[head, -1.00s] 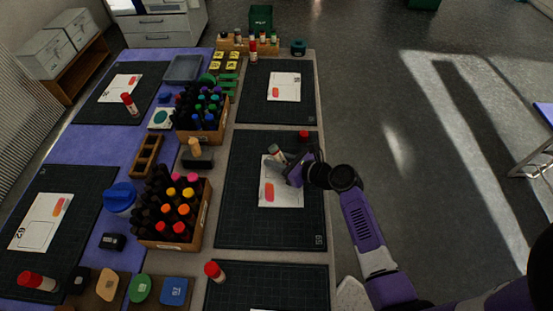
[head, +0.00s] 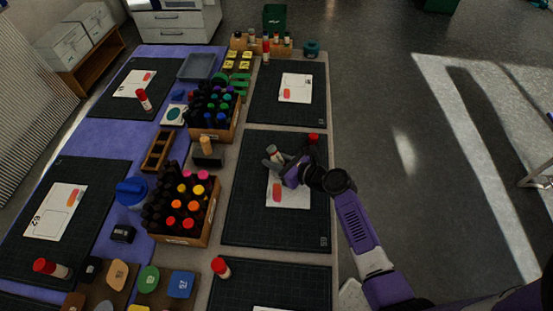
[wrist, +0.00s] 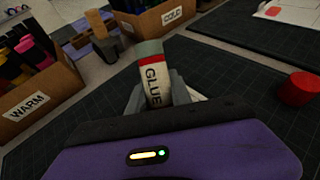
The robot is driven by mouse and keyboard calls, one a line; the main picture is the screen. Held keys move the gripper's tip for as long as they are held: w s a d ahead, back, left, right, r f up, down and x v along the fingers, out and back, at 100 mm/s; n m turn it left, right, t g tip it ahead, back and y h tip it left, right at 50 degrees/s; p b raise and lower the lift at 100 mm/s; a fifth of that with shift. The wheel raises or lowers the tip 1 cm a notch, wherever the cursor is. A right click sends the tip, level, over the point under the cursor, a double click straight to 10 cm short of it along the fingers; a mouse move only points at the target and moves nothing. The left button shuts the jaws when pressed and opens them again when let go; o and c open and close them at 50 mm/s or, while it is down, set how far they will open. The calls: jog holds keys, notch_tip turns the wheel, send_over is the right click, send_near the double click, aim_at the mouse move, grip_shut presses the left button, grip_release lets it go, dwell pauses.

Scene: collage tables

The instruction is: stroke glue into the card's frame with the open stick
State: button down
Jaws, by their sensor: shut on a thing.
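My gripper (head: 274,162) is shut on the glue stick (head: 272,153), over the far-left part of the middle right mat. The stick (wrist: 153,75) has a white GLUE label, a red band and a grey-green end; it leans slightly in the wrist view. Its lower end is hidden by my fingers, so I cannot tell whether it touches anything. The white card (head: 296,195) with a red-orange patch lies on the mat, its far part covered by my gripper. Its printed frame is too small to make out. A red cap (head: 313,138) stands on the mat, also in the wrist view (wrist: 298,88).
A box of warm-coloured markers (head: 187,238) and a box of cool-coloured ones (head: 216,134) stand left of the mat. A wooden-handled tool in a dark holder (head: 207,160) stands between them. The mat (head: 265,228) is clear nearer me.

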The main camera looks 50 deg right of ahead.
aim_at(286, 152)
jog(key=shift+w+a+p, duration=0.65)
jog(key=shift+w+a, duration=0.3)
jog(key=shift+w, duration=0.1)
jog(key=shift+w+d, duration=0.3)
jog(key=shift+d, duration=0.25)
jog(key=shift+w+d, duration=0.3)
jog(key=shift+d, duration=0.2)
jog(key=shift+s+d, duration=0.5)
jog(key=shift+s, duration=0.15)
jog(key=shift+s+d, duration=0.45)
jog(key=shift+s, duration=0.2)
jog(key=shift+s+d+p, duration=0.25)
jog(key=shift+s+d, duration=0.2)
jog(key=shift+s, duration=0.2)
jog(key=shift+s+d+p, duration=0.25)
jog(key=shift+s+d, duration=0.2)
jog(key=shift+s, duration=0.15)
jog(key=shift+w+d, duration=0.35)
jog(key=shift+d, duration=0.1)
jog(key=shift+w+d, duration=0.1)
jog(key=shift+w, duration=0.05)
